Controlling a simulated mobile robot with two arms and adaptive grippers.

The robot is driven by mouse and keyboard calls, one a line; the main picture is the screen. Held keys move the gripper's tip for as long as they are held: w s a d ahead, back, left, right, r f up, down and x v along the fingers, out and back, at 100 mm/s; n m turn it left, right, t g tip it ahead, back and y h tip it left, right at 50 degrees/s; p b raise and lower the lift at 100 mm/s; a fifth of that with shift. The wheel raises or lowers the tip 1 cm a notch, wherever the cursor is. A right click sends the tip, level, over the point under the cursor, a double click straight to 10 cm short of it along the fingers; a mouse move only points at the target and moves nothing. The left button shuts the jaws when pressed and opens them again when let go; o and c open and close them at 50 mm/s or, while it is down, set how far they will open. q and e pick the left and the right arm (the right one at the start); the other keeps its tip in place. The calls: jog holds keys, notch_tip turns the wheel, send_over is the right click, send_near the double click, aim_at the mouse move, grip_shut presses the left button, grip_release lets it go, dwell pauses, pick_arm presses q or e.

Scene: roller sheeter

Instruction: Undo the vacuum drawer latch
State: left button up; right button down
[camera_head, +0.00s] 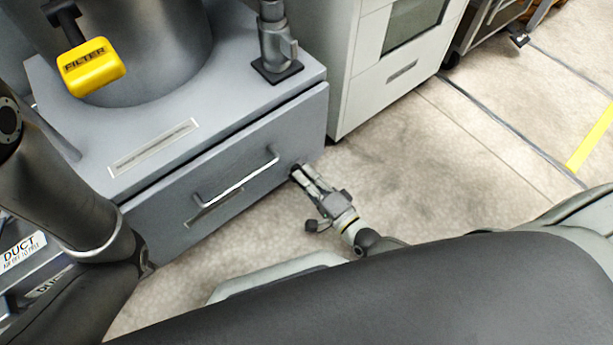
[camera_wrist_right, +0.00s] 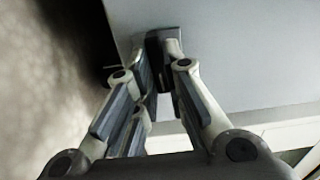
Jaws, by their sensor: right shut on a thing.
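The vacuum drawer (camera_head: 285,135) is the grey drawer in the base under the large drum, with a silver bar handle (camera_head: 238,187) on its front. It looks closed. My right gripper (camera_head: 299,172) is at the lower right part of the drawer front, right of the handle. In the right wrist view, its fingers converge and are shut on a small dark piece, the latch (camera_wrist_right: 153,50), against the grey face. The fingertips hide part of the latch, and I cannot tell its exact position. My left arm shows at the left, but its gripper does not.
A yellow FILTER tag (camera_head: 91,67) hangs in front of the drum (camera_head: 160,50). A metal pipe fitting (camera_head: 277,45) stands on the base's top. A light grey cabinet (camera_head: 375,75) stands to the right. The floor (camera_head: 440,160) on the right is clear.

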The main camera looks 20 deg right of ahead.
jog(key=shift+w+m, duration=0.1)
jog(key=shift+m, duration=0.3)
jog(key=c, duration=1.5)
grip_release()
